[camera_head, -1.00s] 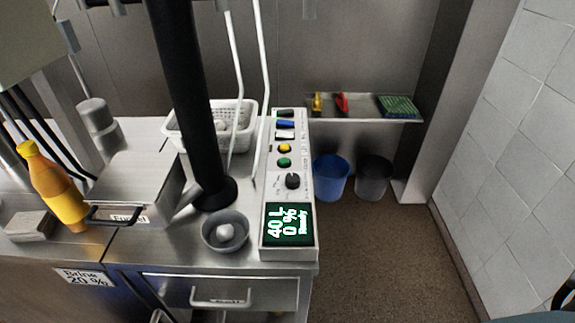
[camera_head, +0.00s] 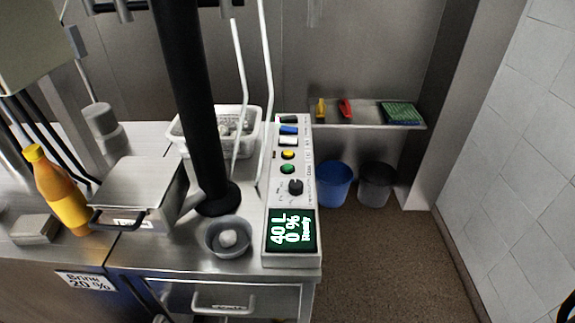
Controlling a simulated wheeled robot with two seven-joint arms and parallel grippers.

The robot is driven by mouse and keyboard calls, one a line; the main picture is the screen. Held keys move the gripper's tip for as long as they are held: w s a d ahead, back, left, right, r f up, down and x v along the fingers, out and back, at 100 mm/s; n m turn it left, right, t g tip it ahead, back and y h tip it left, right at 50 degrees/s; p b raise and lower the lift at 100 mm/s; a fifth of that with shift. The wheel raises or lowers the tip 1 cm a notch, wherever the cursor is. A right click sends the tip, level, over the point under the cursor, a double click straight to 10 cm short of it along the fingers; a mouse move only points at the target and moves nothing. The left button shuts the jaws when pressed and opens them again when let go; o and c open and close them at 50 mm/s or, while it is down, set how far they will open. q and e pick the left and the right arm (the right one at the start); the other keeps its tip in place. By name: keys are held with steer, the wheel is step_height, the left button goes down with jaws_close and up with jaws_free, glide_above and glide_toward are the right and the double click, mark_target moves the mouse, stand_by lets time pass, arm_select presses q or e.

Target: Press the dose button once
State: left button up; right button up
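The control panel (camera_head: 276,205) stands upright-facing on the right end of the steel counter. A column of buttons runs down it: a black one (camera_head: 289,119), a blue one (camera_head: 288,130), a white one (camera_head: 287,141), a yellow one (camera_head: 288,155) and a green one (camera_head: 287,169). A black knob (camera_head: 296,187) sits below them. The button labels are too small to read, so I cannot tell which is the dose button. Neither gripper shows clearly.
A grey bowl (camera_head: 228,250) with a pale round thing stands left of the panel, near a black post (camera_head: 190,100). A white perforated basket (camera_head: 257,130) stands behind. An orange bottle (camera_head: 58,195) and a lidded steel box (camera_head: 140,185) are left. Blue (camera_head: 335,182) and grey bins (camera_head: 376,184) stand right.

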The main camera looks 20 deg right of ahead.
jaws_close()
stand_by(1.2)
